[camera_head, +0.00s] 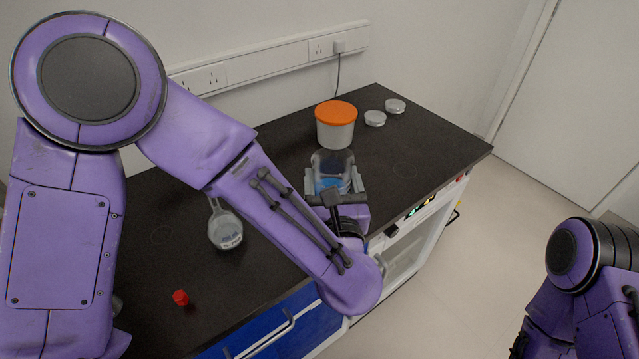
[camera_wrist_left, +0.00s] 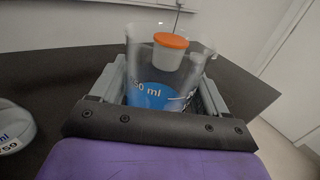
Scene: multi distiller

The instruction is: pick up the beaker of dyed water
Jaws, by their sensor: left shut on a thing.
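The clear beaker (camera_head: 331,163) with blue dyed water in its lower part stands at the middle of the dark bench in the head view. It also shows large in the left wrist view (camera_wrist_left: 155,92), with "50 ml" lettering on its wall. My left gripper (camera_head: 336,187) has one finger on each side of the beaker and is shut on it. The beaker looks upright; whether its base touches the bench is hidden by the gripper. My right arm shows at the lower right of the head view, but its gripper is out of view.
A white tub with an orange lid (camera_head: 336,124) stands just behind the beaker. Two small round lidded dishes (camera_head: 375,118) lie to its right. A glass flask (camera_head: 225,231) and a red cap (camera_head: 181,297) are left of my left forearm. The bench's right part is clear.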

